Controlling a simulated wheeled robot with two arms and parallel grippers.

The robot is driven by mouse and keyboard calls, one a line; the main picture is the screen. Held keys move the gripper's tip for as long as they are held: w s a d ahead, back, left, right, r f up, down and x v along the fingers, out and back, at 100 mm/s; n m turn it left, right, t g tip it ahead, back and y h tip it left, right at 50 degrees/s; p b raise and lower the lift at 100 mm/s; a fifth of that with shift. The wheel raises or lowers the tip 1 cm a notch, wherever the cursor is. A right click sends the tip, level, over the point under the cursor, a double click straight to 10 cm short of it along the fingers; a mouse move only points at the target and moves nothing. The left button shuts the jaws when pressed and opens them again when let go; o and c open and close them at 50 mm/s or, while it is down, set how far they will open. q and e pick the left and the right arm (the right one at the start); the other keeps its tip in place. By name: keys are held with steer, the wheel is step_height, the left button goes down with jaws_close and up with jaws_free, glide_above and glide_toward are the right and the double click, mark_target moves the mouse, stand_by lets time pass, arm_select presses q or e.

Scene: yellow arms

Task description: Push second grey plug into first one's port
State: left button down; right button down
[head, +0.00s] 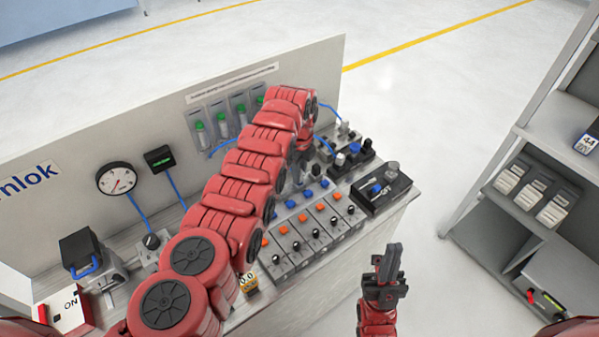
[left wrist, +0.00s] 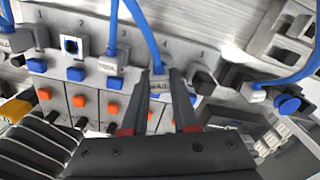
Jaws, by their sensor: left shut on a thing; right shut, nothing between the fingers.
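A small grey plug (left wrist: 158,85) with a blue cable sits between the fingertips of my left gripper (left wrist: 160,93) in the left wrist view. The gripper is shut on it, at the console face. Whether the plug is seated in anything is hard to tell. Another grey plug (left wrist: 113,66) with a blue cable is just to its left. An open square port with a blue ring (left wrist: 72,44) is further left. In the head view my left gripper (head: 300,168) is mostly hidden behind my red arm. My right gripper (head: 391,262) is shut and empty, in front of the console.
The console (head: 335,228) carries rows of orange and blue buttons and black knobs. A black switch box (head: 381,188) stands at its right end. A gauge (head: 116,179) is on the back panel. Shelves (head: 520,190) stand at the right. Floor between is clear.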

arm_select(q)
steer(key=shift+f+b, duration=0.8)
steer(key=shift+f, duration=0.1)
steer(key=shift+r, duration=0.1)
steer(key=c, duration=0.6)
jaws_free()
step_height(320, 180, up, 4)
steer(key=p, duration=0.3)
steer(key=shift+r+p, duration=0.75)
steer(key=shift+r, duration=1.75)
